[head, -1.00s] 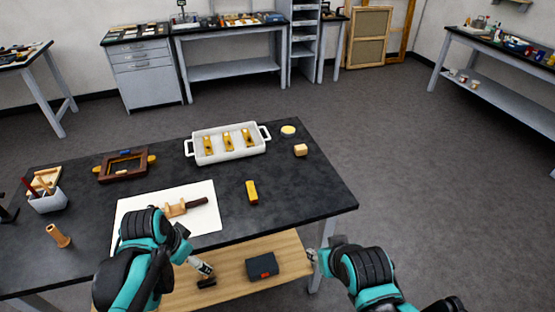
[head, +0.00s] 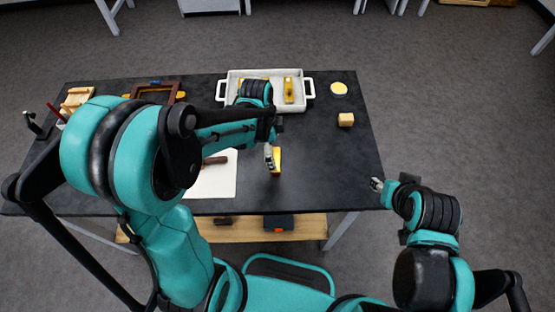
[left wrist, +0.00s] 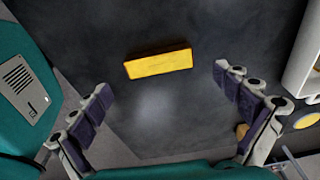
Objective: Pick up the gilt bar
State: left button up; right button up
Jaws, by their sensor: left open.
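The gilt bar (head: 277,160) is a small yellow block lying on the dark table (head: 330,150), right of the white sheet. In the left wrist view the gilt bar (left wrist: 158,64) lies beyond and between the spread fingers, touching neither. My left gripper (head: 270,157) is over the table beside the bar in the head view, covering part of it. In the left wrist view my left gripper (left wrist: 165,112) is open and empty. My right gripper (head: 377,184) is at the table's right edge, away from the bar; its finger opening is too small to tell.
A white tray (head: 308,97) with yellow bars stands behind the bar, partly hidden by my left arm. A small tan block (head: 346,119) and a round yellow disc (head: 339,88) lie at the right. A dark-handled tool (head: 215,160) lies on the white sheet (head: 212,184). The table's front right is clear.

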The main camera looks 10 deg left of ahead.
aim_at(275, 158)
pick_arm(q)
jog(key=f+b, duration=0.1)
jog(key=f, duration=0.3)
jog(key=shift+d+f+b, duration=0.2)
jog(key=shift+f+b, duration=0.05)
jog(key=shift+b, duration=0.1)
jog(key=shift+r, duration=0.1)
jog(key=c, duration=1)
jog(key=shift+r, duration=0.15)
